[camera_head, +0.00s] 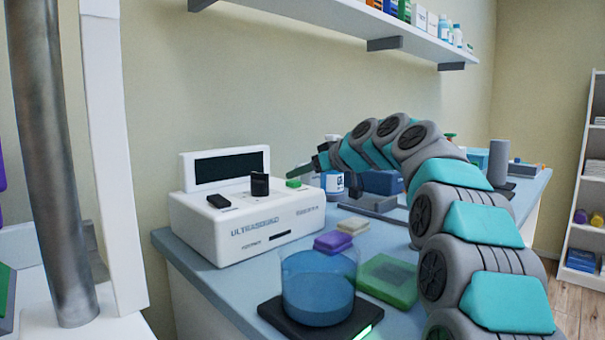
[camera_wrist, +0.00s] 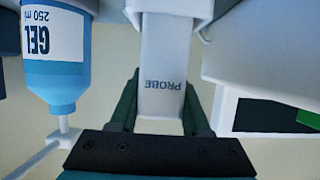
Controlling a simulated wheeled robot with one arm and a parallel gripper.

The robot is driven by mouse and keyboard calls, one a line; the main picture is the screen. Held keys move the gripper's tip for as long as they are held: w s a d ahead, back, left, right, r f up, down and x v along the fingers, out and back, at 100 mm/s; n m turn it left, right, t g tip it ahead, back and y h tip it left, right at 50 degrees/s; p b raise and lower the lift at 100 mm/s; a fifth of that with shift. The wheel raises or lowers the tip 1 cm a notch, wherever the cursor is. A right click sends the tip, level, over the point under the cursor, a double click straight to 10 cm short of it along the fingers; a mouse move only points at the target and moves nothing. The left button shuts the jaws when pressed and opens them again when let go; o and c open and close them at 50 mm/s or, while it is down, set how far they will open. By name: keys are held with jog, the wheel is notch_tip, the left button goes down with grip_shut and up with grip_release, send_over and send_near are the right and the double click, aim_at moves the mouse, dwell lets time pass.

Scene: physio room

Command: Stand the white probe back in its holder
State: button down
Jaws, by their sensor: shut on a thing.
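The white probe (camera_wrist: 163,60), marked PROBE, is between the two dark green fingers of my gripper (camera_wrist: 160,112) in the wrist view. Its lettering appears upside down there. My gripper is shut on it. In the head view my gripper (camera_head: 303,171) is beside the right end of the white ultrasound unit (camera_head: 250,225), near the wall. The probe is not clearly visible in that view. I cannot tell for certain which thing is the holder. A short black cylinder (camera_head: 259,185) stands on the unit, and a low grey bracket-like piece (camera_head: 369,204) sits on the counter.
A gel bottle (camera_wrist: 55,60) is close to the left of the probe in the wrist view.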

jog(key=shift+f+b, duration=0.7)
jog(key=shift+b, duration=0.15)
dwell(0.7)
jog(key=shift+c, duration=1.4)
grip_release()
jog(key=shift+f, duration=0.1)
jog(key=shift+s, duration=0.15)
